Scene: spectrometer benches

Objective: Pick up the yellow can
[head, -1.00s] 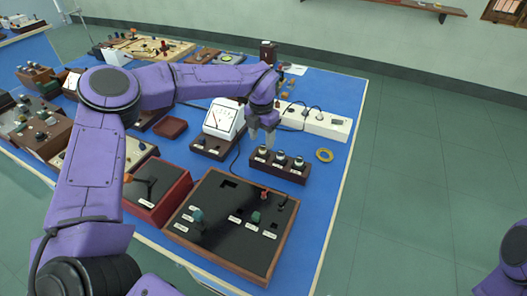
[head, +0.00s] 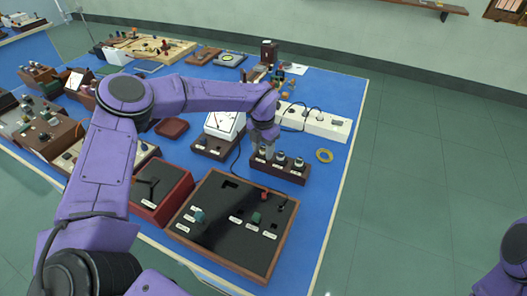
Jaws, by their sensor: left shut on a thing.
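A dark wooden holder (head: 283,173) stands near the right part of the blue table, with a row of three small round-topped pieces in it. My left gripper (head: 265,151) points down at the leftmost piece and is shut on it. That piece is mostly hidden by the fingers, and its colour cannot be told. The middle piece (head: 281,158) and the right piece (head: 298,163) show pale tops. I cannot make out a clearly yellow can. My right gripper is out of view; only part of my right arm shows at the lower right.
A white power strip (head: 316,121) with plugs lies behind the holder. A white-faced meter (head: 223,125) stands left of it. A black-topped wooden box (head: 228,228) is in front. The floor right of the table is clear.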

